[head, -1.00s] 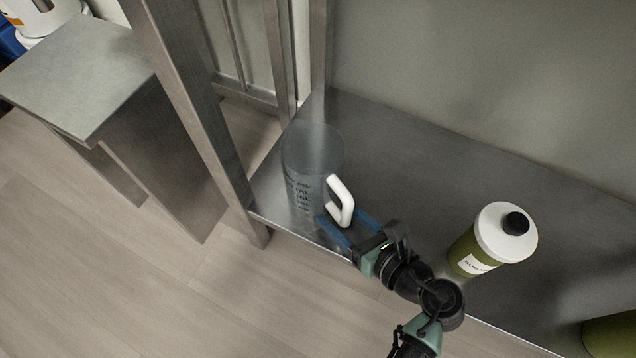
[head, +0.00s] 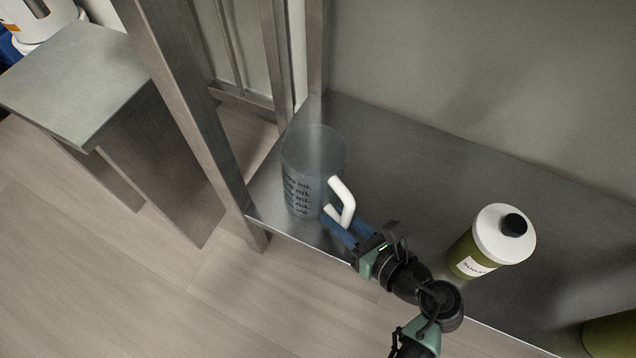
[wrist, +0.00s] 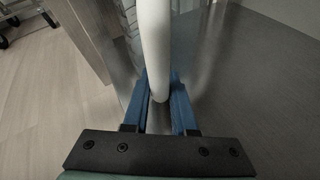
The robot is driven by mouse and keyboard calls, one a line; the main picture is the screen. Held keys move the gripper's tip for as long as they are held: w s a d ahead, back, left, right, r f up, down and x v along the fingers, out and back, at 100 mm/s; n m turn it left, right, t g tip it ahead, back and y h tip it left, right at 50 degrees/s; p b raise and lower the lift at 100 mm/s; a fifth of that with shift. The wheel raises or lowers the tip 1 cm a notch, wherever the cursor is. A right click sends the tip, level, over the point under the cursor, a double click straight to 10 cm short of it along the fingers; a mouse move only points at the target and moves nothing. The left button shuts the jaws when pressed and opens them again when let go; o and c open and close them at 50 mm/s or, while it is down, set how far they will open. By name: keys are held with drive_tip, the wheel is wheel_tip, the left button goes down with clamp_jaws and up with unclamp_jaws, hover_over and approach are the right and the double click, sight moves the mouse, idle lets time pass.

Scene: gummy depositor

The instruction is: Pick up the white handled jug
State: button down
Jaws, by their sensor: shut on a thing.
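The jug (head: 306,172) is a clear, greyish measuring jug with dark printed marks and a white handle (head: 346,201). It is upright at the left end of the metal shelf, and I cannot tell whether its base touches the shelf. My gripper (head: 338,222) comes in from the lower right. Its blue fingers are shut on the lower part of the white handle, which also stands between them in the wrist view (wrist: 156,50). The jug's far side is seen only through its clear wall.
A green bottle (head: 466,257) with a white top and black cap stands on the metal shelf (head: 420,170) to the right. Another green container (head: 612,336) is cut off at the lower right. A metal post (head: 190,110) rises left of the jug. A separate metal table (head: 75,80) stands further left.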

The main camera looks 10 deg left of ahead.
sight(327, 184)
drive_tip(key=shift+s+a+f, duration=0.1)
wheel_tip(327, 184, up, 10)
drive_tip(key=p, duration=0.7)
drive_tip(key=shift+p, duration=0.3)
drive_tip(key=c, duration=1.4)
unclamp_jaws()
clamp_jaws()
